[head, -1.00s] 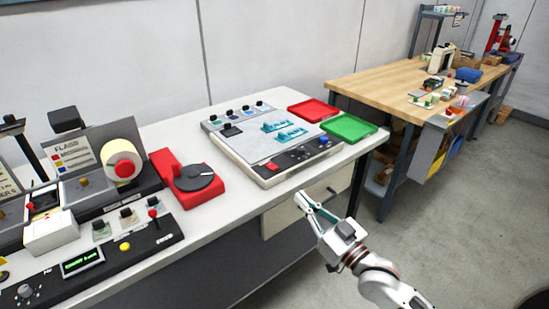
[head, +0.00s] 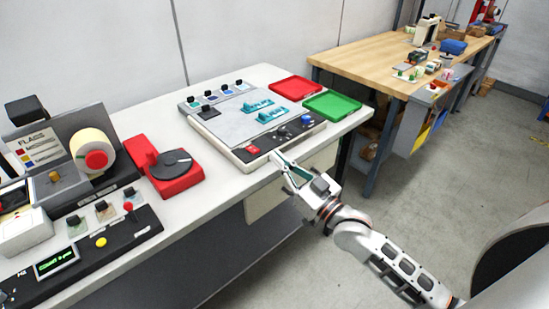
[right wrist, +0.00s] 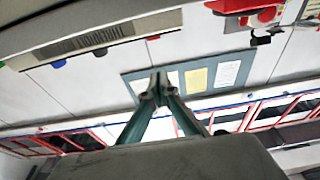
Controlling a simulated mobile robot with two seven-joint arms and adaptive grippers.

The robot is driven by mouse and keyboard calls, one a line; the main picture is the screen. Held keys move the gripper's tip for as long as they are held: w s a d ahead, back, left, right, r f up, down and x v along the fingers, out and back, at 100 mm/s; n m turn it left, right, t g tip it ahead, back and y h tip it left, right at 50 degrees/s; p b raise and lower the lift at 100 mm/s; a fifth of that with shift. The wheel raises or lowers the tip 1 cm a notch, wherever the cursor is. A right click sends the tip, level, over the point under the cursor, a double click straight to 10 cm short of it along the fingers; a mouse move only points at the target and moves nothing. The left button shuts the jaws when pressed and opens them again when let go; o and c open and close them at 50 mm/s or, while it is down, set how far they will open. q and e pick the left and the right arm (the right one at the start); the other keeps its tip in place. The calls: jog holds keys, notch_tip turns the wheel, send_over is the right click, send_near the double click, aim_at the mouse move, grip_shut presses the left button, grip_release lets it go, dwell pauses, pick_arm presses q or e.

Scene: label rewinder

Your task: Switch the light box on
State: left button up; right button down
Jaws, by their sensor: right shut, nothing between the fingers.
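The light box (head: 225,128) is a flat grey-white case on the white bench in the head view. A dark control strip runs along its front edge. A red switch (head: 252,149) sits at the strip's left end, black knobs beside it and a blue button (head: 307,119) at the right end. I cannot tell the switch's position. My right gripper (head: 276,157) is shut and empty, its tips near the box's front edge, just right of and below the red switch. I cannot tell whether they touch. In the right wrist view the fingertips (right wrist: 158,88) meet. My left gripper is out of view.
Teal parts (head: 257,106) lie on the light box. A red tray (head: 291,89) and a green tray (head: 332,105) stand to its right. A red turntable device (head: 172,170) stands left of it, with the rewinder panel (head: 118,228) farther left. A wooden table (head: 375,68) stands behind right.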

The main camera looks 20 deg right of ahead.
notch_tip(320, 180, up, 2)
send_over(260, 158)
jog(key=shift+w, duration=0.1)
notch_tip(260, 158, down, 3)
jog(key=shift+r, duration=0.15)
jog(key=shift+s+d+f, duration=0.15)
jog(key=shift+s+f, duration=0.05)
jog(key=shift+f, duration=0.5)
